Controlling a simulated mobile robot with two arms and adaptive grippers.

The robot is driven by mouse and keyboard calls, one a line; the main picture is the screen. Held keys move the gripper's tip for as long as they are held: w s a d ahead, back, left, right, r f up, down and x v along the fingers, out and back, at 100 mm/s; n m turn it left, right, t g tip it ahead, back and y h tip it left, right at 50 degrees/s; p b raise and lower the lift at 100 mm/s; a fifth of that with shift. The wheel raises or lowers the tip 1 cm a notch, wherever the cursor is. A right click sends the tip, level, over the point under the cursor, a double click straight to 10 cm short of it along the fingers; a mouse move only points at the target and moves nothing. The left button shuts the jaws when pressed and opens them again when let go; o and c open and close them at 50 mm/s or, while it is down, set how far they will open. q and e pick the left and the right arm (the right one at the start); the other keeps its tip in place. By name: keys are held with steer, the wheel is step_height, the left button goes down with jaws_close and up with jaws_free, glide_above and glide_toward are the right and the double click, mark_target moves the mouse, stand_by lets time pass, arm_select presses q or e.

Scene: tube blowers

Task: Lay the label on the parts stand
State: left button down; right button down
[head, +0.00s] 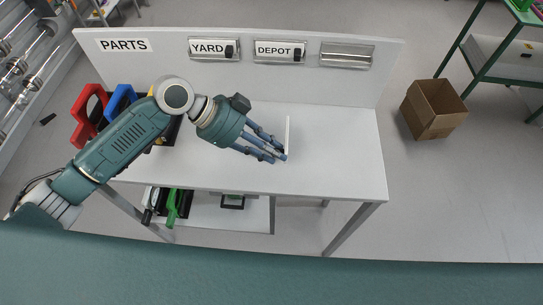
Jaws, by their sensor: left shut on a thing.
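The parts stand (345,165) is a white table with an upright back panel marked PARTS, in the middle of the head view. My left gripper (280,154) is over the right half of its top and shut on the label (288,130). The label shows as a thin white strip, seen nearly edge-on. Whether it touches the tabletop I cannot tell. My right gripper is out of view.
Signs YARD (208,48) and DEPOT (275,51) and an empty metal holder (346,56) are on the back panel. Red (84,115) and blue (122,98) tools stand at the left. A cardboard box (433,110) is on the floor. The tabletop's right part is clear.

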arm_select(q)
step_height(320, 180, down, 4)
steer(key=shift+r, duration=0.2)
steer(key=shift+f, duration=0.15)
steer(key=shift+f, duration=0.2)
steer(key=c, duration=1.5)
jaws_free()
steer(key=shift+o, duration=0.2)
steer(key=shift+r+p, duration=0.35)
steer(key=b+v, duration=0.2)
steer(key=v, duration=1)
steer(key=shift+b, duration=0.35)
